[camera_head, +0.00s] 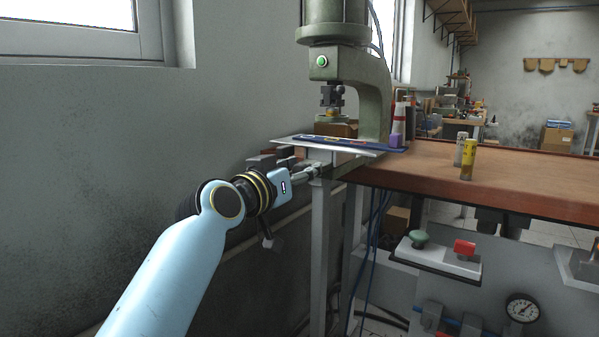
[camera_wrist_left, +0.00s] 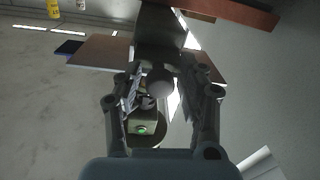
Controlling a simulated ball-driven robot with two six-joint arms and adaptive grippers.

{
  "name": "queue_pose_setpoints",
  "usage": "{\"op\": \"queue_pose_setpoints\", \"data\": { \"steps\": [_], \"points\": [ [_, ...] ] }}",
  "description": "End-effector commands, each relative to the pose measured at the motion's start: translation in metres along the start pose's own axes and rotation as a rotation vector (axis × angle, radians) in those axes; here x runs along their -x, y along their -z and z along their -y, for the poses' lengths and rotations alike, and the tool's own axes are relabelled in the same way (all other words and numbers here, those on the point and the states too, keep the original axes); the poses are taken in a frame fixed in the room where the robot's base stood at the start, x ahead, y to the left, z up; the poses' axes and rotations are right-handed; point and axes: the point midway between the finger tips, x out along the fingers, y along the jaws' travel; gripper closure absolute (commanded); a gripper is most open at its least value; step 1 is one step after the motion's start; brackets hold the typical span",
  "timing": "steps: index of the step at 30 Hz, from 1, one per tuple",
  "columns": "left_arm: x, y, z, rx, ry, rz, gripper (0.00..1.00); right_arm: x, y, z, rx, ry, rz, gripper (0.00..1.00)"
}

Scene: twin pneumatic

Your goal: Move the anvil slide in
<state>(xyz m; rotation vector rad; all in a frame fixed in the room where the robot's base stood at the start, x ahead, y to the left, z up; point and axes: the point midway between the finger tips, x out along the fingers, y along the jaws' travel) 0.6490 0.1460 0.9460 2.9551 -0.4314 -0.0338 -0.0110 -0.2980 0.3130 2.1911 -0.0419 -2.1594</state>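The green press (camera_head: 345,70) stands at the left end of the bench, with its ram above a small anvil block (camera_head: 338,129). A flat slide plate (camera_head: 325,149) lies under the press and sticks out over the bench's left end. My left gripper (camera_head: 312,171) is just below and in front of that plate. In the left wrist view a round grey knob (camera_wrist_left: 160,82) lies between the fingers of my left gripper (camera_wrist_left: 162,78). The fingers are apart, with gaps beside the knob; contact is not clear. My right gripper is not in view.
A yellow can (camera_head: 467,160) and a pale can (camera_head: 460,148) stand on the brown bench top (camera_head: 500,180). A control box (camera_head: 437,258) with green and red buttons is below. The grey wall (camera_head: 100,150) is close on the left.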

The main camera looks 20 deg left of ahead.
Motion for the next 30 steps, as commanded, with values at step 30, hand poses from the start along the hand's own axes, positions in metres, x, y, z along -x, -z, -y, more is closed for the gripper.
{"op": "queue_pose_setpoints", "data": {
  "steps": [30],
  "points": [
    [0.115, -0.001, 0.0, -0.001, 0.0, 0.002, 0.51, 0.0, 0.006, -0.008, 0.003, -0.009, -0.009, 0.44]
  ]
}}
